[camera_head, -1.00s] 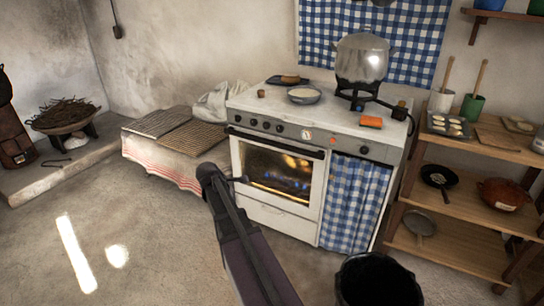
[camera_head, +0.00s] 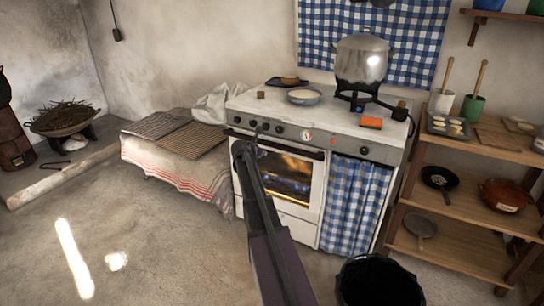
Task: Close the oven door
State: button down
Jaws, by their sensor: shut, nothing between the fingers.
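The white oven door (camera_head: 308,229) with its glass window is on the front of the stove (camera_head: 262,107). It stands upright and looks flush or nearly flush with the stove front; I cannot tell if a small gap remains. Its dark handle (camera_head: 300,149) runs along the top edge. My gripper (camera_head: 262,152) is small in the picture, shut and empty, in front of the upper left of the door, near the handle. I cannot tell if it touches the door. My arm hides the door's left part.
A steel pot (camera_head: 362,60) stands on the stove's burner, with a bowl (camera_head: 304,96) and an orange sponge (camera_head: 371,122) on the top. A cloth-draped bench (camera_head: 180,180) is at left, shelves (camera_head: 465,195) at right, and a black bucket (camera_head: 378,282) in front.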

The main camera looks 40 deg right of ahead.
aim_at(280, 146)
jog(key=b+x, duration=0.5)
jog(key=x, duration=0.5)
dwell(0.4)
dwell(0.4)
jog(key=d, duration=0.1)
jog(key=w+d+r+p, duration=0.1)
jog(key=d, duration=0.1)
jog(key=w+d, duration=0.1)
jog(key=d, duration=0.1)
jog(key=shift+w+d+r, duration=0.2)
jog(key=shift+r, duration=0.05)
jog(key=shift+a+r, duration=0.1)
jog(key=shift+a, duration=0.05)
jog(key=d+r+p+v, duration=0.1)
jog(key=p+v, duration=0.6)
jog(key=v, duration=0.2)
jog(key=shift+r, duration=0.5)
